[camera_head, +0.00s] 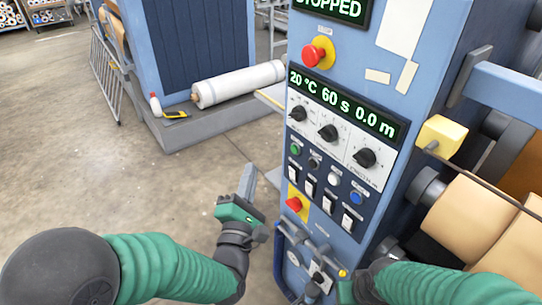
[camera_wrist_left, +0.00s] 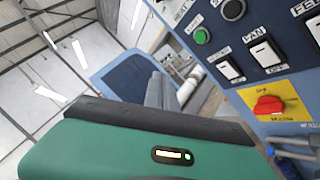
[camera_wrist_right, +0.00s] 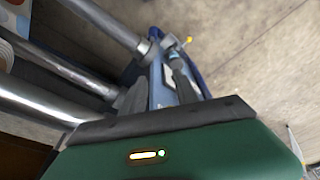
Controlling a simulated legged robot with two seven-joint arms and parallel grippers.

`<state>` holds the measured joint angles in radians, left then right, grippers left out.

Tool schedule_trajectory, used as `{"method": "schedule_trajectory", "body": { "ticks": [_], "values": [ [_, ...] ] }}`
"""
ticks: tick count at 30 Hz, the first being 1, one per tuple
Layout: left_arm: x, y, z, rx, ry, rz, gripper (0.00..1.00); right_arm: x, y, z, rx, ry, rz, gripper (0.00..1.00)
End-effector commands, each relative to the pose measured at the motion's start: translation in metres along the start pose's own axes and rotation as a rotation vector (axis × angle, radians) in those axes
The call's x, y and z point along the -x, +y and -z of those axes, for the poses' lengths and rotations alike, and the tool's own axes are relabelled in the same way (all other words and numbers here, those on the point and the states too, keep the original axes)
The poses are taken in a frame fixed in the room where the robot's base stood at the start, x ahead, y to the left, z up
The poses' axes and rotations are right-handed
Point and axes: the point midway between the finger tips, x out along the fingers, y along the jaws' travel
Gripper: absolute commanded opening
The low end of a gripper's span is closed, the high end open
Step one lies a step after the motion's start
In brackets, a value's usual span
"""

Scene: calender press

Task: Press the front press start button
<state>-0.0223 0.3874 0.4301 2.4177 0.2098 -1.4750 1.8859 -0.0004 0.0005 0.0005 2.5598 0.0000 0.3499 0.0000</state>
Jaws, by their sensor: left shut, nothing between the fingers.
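The blue press cabinet stands at the centre right with a control panel (camera_head: 318,170) facing me. A small round green button (camera_head: 295,149) sits at the upper left of the panel's button row, beside black, white and blue buttons. The green button also shows in the left wrist view (camera_wrist_left: 202,36). My left gripper (camera_head: 249,172) is shut and empty, to the left of the panel and apart from it, fingers pointing up. My right gripper (camera_wrist_right: 160,88) looks open in its wrist view, with part of a blue surface behind the fingers. In the head view it is mostly hidden low by the panel.
A red emergency stop (camera_head: 317,51) on yellow sits above the display. A red rotary switch (camera_head: 294,204) sits below the green button, and several rocker switches line the panel. Tan rollers (camera_head: 468,218) are at the right. Open floor lies left of the cabinet.

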Motion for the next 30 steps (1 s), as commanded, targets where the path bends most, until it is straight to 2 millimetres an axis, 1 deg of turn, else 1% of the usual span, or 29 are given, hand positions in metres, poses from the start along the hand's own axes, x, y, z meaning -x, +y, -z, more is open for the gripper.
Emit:
{"method": "schedule_trajectory", "body": {
  "ticks": [3, 10, 13, 17, 25, 30],
  "values": [
    [0.0, 0.001, -0.002, 0.008, -0.003, -0.004, 0.0, 0.001, 0.0, 0.0, -0.001, 0.0, 0.0, 0.36],
    [-0.002, 0.001, 0.001, 0.008, -0.001, -0.002, 0.0, 0.001, 0.0, 0.0, -0.001, 0.0, 0.0, 0.36],
    [-0.005, -0.001, -0.001, 0.009, -0.001, -0.002, 0.0, 0.001, 0.0, 0.0, -0.001, 0.0, 0.0, 0.36],
    [-0.016, -0.01, -0.01, 0.009, -0.003, -0.001, 0.0, 0.001, 0.0, 0.0, -0.001, 0.0, 0.0, 0.36],
    [-0.044, -0.03, -0.031, 0.009, -0.001, 0.0, 0.0, 0.003, 0.0, 0.001, -0.001, 0.0, 0.0, 0.36],
    [-0.057, -0.04, -0.039, 0.007, -0.001, -0.002, 0.0, -0.003, 0.0, -0.001, -0.001, 0.0, 0.0, 0.36]
  ]
}}
